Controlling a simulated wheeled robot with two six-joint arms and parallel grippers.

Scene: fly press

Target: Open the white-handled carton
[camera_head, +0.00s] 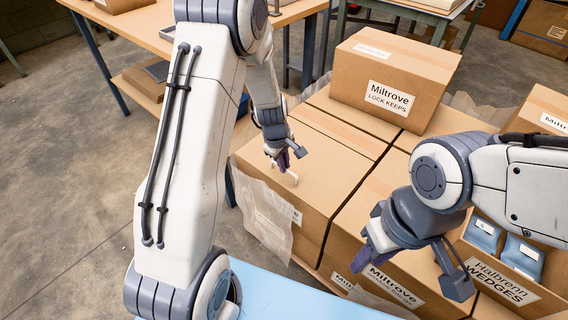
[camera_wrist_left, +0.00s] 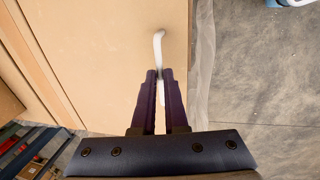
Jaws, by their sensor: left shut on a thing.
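The white-handled carton (camera_head: 318,175) is a large brown box left of centre on the stack, its top flaps lying flat and closed. Its curved white handle (camera_head: 293,177) shows small on the top in the head view. In the left wrist view the handle (camera_wrist_left: 159,48) rises from between the purple fingers, over the carton's top (camera_wrist_left: 105,50). My left gripper (camera_head: 284,166) is shut on the handle; its fingers show in the wrist view (camera_wrist_left: 159,80). My right gripper (camera_head: 376,246) hangs above the front cartons at right; its finger gap cannot be made out.
A Miltrove carton (camera_head: 390,80) sits on top behind. An open Halbrenn wedges carton (camera_head: 510,290) with blue packs is at lower right. Loose clear film (camera_head: 268,215) hangs on the carton's left side. A wooden table (camera_head: 140,30) stands at back left; floor (camera_head: 60,200) is free at left.

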